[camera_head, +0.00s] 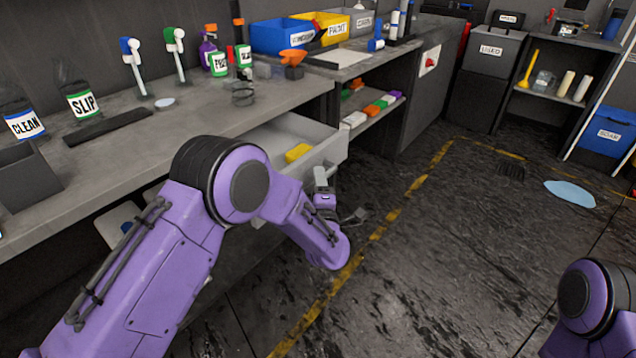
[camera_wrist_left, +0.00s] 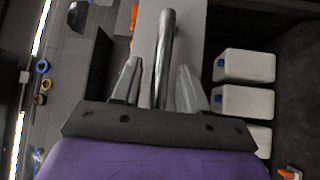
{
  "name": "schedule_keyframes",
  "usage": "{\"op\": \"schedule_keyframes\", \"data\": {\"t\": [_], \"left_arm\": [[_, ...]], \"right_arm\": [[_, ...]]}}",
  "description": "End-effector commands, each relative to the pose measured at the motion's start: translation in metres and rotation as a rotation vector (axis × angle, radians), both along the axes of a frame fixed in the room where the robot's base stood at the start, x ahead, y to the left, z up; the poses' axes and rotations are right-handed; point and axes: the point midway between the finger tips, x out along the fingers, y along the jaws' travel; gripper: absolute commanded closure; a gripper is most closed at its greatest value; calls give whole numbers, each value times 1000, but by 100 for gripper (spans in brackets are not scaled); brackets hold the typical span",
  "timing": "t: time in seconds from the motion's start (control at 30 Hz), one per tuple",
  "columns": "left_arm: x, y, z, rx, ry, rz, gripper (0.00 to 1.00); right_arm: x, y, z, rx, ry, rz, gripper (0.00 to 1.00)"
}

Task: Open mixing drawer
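A pale grey drawer (camera_head: 326,150) stands pulled out from under the workbench, with a yellow item (camera_head: 298,153) inside. My left gripper (camera_head: 340,205) is low in front of the drawer, partly hidden by my purple forearm. In the left wrist view, a round metal bar handle (camera_wrist_left: 165,50) runs between the two fingers of my left gripper (camera_wrist_left: 158,68). A gap shows between the fingers and the bar, so the gripper looks open around it. Of my right arm only a purple part shows at the lower right; its gripper is out of view.
The workbench (camera_head: 215,108) carries SLIP (camera_head: 82,102) and CLEAN (camera_head: 25,124) containers, spray bottles and bins. A shelf (camera_head: 375,115) with coloured items lies beyond the drawer. White containers (camera_wrist_left: 243,66) show beside the handle in the left wrist view. The floor (camera_head: 450,240) to the right is mostly clear.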

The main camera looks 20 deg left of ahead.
Motion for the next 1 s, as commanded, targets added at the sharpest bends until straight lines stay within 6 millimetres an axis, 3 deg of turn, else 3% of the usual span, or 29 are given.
{"op": "schedule_keyframes", "data": {"t": [0.13, 0.5, 1.0], "left_arm": [[-16, -8, -3, 2, 3, -4, 57], [-87, -38, -14, 1, 1, -1, 57], [-96, -41, -14, 0, 0, 1, 57]], "right_arm": [[0, 0, -2, 0, 0, 0, 57], [0, 0, -6, 0, 0, 0, 57], [0, 0, -6, 0, 0, 0, 57]]}}
